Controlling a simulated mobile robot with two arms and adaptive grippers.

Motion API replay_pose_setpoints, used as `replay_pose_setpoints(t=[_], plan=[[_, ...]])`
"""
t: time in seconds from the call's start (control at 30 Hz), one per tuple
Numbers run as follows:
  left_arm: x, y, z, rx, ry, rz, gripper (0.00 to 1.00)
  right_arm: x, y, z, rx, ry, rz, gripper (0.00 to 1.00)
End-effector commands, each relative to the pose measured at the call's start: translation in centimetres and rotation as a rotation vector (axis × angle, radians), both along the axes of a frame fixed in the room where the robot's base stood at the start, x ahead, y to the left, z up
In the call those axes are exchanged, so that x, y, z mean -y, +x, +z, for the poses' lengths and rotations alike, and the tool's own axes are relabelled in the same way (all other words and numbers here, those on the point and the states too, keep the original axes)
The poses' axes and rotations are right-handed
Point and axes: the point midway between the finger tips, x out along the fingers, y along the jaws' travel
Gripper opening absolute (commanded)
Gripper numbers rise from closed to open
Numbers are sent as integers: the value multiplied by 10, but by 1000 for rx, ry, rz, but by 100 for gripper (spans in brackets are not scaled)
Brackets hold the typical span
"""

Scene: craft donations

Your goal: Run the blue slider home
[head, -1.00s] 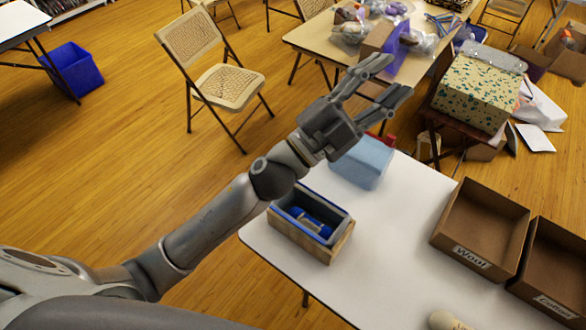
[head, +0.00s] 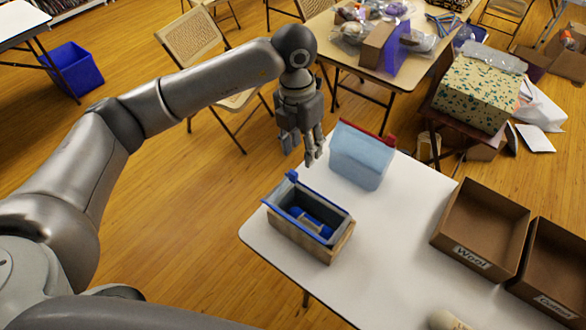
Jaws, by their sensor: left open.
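A wooden box (head: 310,244) stands at the left end of the white table (head: 390,230). In it stands a grey pouch with a blue rim (head: 332,240), its mouth open. The blue slider (head: 291,175) sits at the far left corner of that rim. A dark blue item with a light band (head: 314,217) lies inside the pouch. My left gripper (head: 299,152) is open and empty, fingers pointing down, above and beyond the slider and apart from it in the picture. My right gripper is not in view.
A light blue pouch (head: 360,160) with a red top strip (head: 388,140) stands just right of my left gripper. Open brown boxes labelled Wool (head: 455,250) and Cotton (head: 530,290) stand on the right. The middle of the table is clear.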

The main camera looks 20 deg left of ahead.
Motion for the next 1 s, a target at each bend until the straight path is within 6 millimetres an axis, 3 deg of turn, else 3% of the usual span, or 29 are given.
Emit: replay_pose_setpoints(t=[0.1, 0.23, 0.7, 1.0], plan=[[-20, 6, 4, 8, 78, 27, 43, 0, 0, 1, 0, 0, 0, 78], [-24, 6, -3, 6, 93, 34, 43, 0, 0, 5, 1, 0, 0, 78], [-22, 5, -84, 4, 88, 32, 43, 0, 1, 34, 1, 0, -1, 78], [-22, 6, -103, 8, 86, 29, 43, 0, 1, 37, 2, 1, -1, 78]])
